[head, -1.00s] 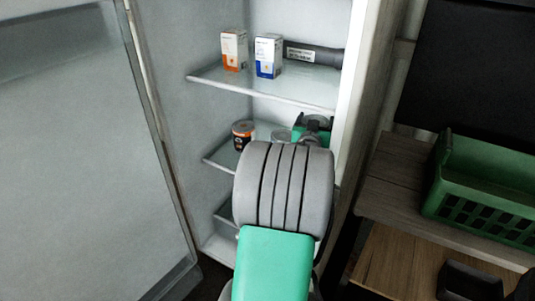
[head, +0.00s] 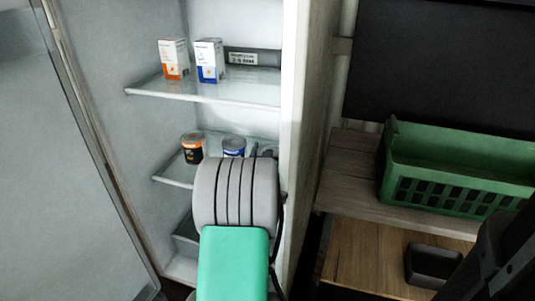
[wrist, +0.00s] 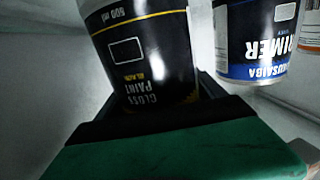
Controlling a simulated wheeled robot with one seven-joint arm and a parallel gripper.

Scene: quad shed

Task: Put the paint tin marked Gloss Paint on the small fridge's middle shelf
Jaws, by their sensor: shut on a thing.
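The Gloss Paint tin (wrist: 145,60), with a black label and yellow lettering, appears upside down in the wrist view. My gripper (wrist: 165,108) is shut on it. In the head view my grey and green arm hides my gripper and most of the tin; a grey rim (head: 268,150) beside my wrist may be its top. The small fridge (head: 100,100) stands open. My arm reaches in at its middle shelf (head: 173,176). I cannot tell whether the tin touches the shelf.
A blue-and-white Primer tin (head: 233,147) stands on the middle shelf close beside the held tin, with an orange-and-black tin (head: 192,148) farther left. Two small boxes, orange (head: 174,59) and blue (head: 210,61), stand above. A green crate (head: 455,175) sits on the right-hand shelf.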

